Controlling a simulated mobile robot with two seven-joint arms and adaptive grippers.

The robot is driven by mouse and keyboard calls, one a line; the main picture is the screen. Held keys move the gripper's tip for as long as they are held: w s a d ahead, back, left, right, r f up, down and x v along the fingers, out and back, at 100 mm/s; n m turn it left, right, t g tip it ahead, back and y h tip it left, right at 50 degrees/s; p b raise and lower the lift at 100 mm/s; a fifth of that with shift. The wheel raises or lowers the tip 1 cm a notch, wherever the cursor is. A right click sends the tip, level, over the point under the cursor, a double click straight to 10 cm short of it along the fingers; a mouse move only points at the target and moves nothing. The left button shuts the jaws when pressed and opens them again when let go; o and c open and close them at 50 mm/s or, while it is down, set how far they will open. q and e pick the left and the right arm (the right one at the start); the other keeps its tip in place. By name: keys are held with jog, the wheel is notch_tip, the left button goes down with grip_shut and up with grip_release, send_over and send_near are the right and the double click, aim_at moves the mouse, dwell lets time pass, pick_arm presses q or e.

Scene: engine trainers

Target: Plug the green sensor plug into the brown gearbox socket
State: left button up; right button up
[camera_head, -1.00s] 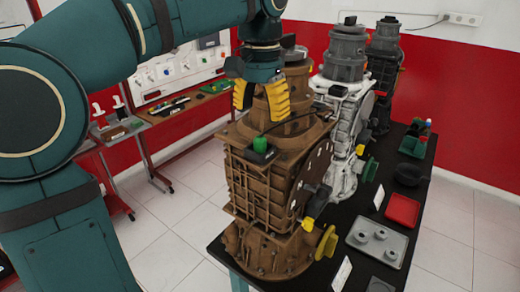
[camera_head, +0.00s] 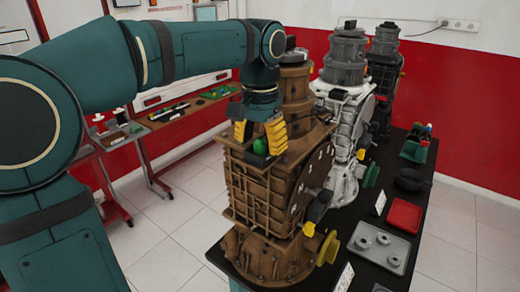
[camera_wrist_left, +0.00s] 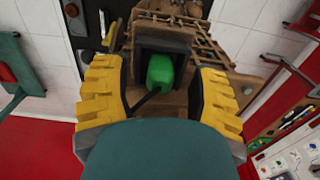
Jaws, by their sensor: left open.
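The brown gearbox (camera_head: 262,195) stands upright on the black table. The green sensor plug (camera_head: 261,147) is at the top of the gearbox, partly hidden by my gripper. In the left wrist view the plug (camera_wrist_left: 160,72) sits at a dark square opening, the socket (camera_wrist_left: 160,52), in the brown housing; I cannot tell how deep it is in. My left gripper (camera_head: 260,138) is open, with its yellow fingers on both sides of the plug. Gaps show between the fingers and the plug in the left wrist view (camera_wrist_left: 158,100). My right gripper is not in view.
A white gearbox (camera_head: 345,105) and a dark grey one (camera_head: 384,75) stand behind the brown one. On the table (camera_head: 330,240) to the right are a grey tray (camera_head: 380,246) with round parts, a red tray (camera_head: 404,215) and a green holder (camera_head: 417,150).

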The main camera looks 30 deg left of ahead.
aim_at(260, 138)
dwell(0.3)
pick_arm(q)
grip_shut()
notch_tip(260, 138, up, 10)
jog(key=shift+p, duration=1.2)
jog(key=shift+f, duration=0.1)
